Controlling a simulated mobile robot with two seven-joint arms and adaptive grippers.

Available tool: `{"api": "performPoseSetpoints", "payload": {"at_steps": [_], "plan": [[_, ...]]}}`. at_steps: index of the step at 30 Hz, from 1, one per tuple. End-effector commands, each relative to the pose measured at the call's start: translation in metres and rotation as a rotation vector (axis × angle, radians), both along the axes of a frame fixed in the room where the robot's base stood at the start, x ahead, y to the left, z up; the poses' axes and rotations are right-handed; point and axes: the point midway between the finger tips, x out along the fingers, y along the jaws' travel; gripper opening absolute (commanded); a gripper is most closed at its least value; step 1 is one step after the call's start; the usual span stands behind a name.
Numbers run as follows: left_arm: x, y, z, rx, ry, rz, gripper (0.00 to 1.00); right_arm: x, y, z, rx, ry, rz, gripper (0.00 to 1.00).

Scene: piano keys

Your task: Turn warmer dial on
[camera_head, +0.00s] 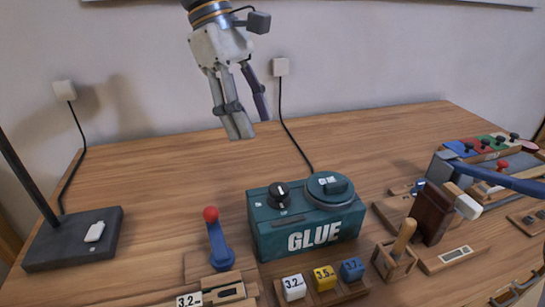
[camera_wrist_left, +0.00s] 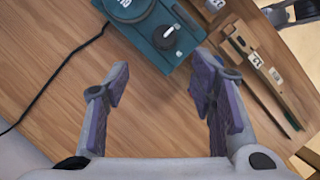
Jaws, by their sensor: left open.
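The teal glue warmer (camera_head: 305,234), marked GLUE, stands on the wooden table. Its black dial (camera_head: 279,195) with a white pointer mark is on the left of its top, beside a round lid (camera_head: 329,190). In the left wrist view the dial (camera_wrist_left: 168,35) lies just beyond the open fingers, its white mark tilted. My left gripper (camera_head: 249,122) is open and empty, above and behind the warmer, apart from the dial. It also shows in the left wrist view (camera_wrist_left: 162,75). I cannot make out my right gripper.
A red-knobbed blue lever (camera_head: 216,245) stands left of the warmer. Numbered blocks (camera_head: 323,277) sit in front of it, and wooden tools (camera_head: 432,213) are to its right. A black cord (camera_head: 292,130) runs behind it. The table behind and left is mostly clear.

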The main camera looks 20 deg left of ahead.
Motion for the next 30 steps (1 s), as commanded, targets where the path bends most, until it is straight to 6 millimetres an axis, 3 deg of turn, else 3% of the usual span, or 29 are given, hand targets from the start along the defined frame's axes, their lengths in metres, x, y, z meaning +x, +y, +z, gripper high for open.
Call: {"api": "performPoseSetpoints", "payload": {"at_steps": [10,15,26,30], "plan": [[-0.008,-0.03,-0.074,0.0,0.004,-0.003,0.51,0.002,0.0,0.003,-0.001,-0.009,-0.001,0.4],[-0.009,-0.041,-0.101,0.001,0.003,-0.001,0.51,0.002,0.0,0.003,-0.001,-0.008,-0.001,0.4],[-0.01,-0.044,-0.109,0.001,-0.001,-0.001,0.51,0.002,0.0,0.003,-0.001,-0.009,-0.001,0.4],[-0.009,-0.044,-0.109,0.001,-0.001,-0.001,0.19,0.002,0.0,0.003,-0.001,-0.009,-0.001,0.4]]}}
